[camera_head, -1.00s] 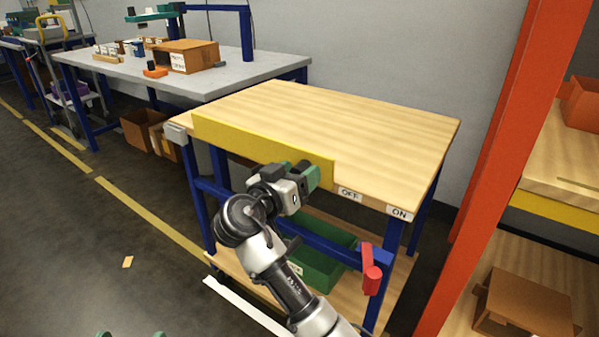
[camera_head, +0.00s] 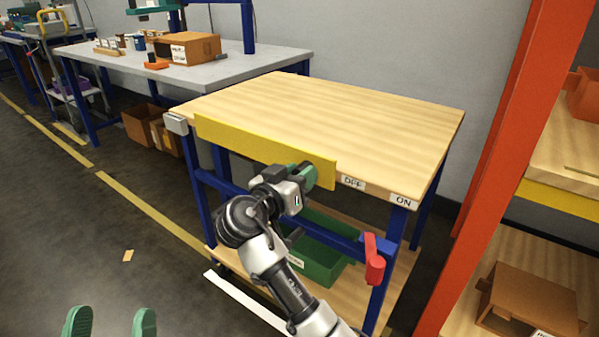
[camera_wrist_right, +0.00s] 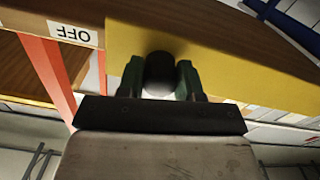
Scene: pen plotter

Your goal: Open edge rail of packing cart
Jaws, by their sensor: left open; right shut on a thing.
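The packing cart (camera_head: 350,110) has a wooden top on blue legs. Its yellow edge rail (camera_head: 245,142) runs along the front edge, its right end just left of the OFF label (camera_head: 353,182). The ON label (camera_head: 403,201) is at the right corner. My right gripper (camera_head: 308,174) is at the rail's right end. In the right wrist view its green fingers (camera_wrist_right: 160,78) are shut on a dark round knob (camera_wrist_right: 159,66) in front of the yellow rail (camera_wrist_right: 215,75). My left gripper (camera_head: 111,323) is open and empty at the bottom left, away from the cart.
A red lever (camera_head: 374,262) hangs at the cart's front right leg. A green bin (camera_head: 318,262) sits on the lower shelf. An orange rack (camera_head: 490,150) stands close on the right. A grey workbench (camera_head: 110,65) is behind left.

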